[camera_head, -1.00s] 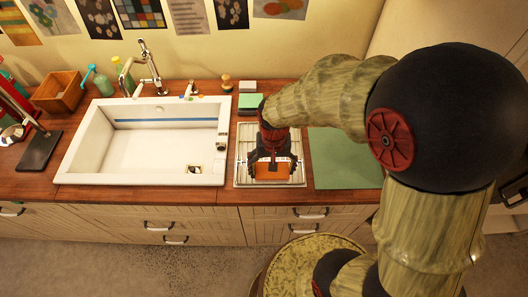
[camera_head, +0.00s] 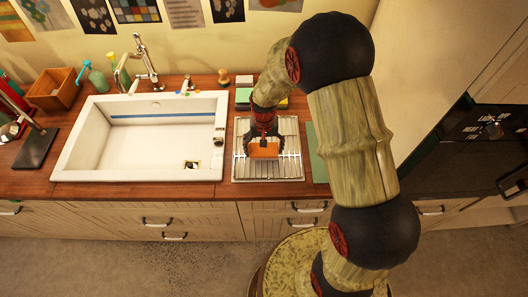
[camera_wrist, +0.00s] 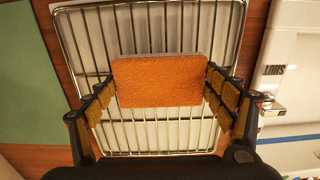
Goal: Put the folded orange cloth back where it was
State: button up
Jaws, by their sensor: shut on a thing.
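The folded orange cloth (camera_head: 264,151) is a flat orange rectangle between the fingers of my gripper (camera_head: 263,143). In the wrist view the cloth (camera_wrist: 160,80) spans the gap between the two fingers, and my gripper (camera_wrist: 160,88) is shut on its left and right edges. It is over a wire rack (camera_head: 290,170), whose bars also show around the cloth in the wrist view (camera_wrist: 135,138). I cannot tell whether the cloth touches the rack or is just above it.
A white sink (camera_head: 140,140) is left of the rack. A green mat (camera_head: 316,155) lies to the right, partly behind my arm. A green and a yellow block (camera_head: 245,97) stand behind the rack. A wooden box (camera_head: 54,90) and bottles (camera_head: 97,80) are at the far left.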

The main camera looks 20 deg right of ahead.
jog(key=shift+f, duration=1)
jog(key=shift+f, duration=0.2)
jog(key=o, duration=1.5)
jog(key=shift+r, duration=0.1)
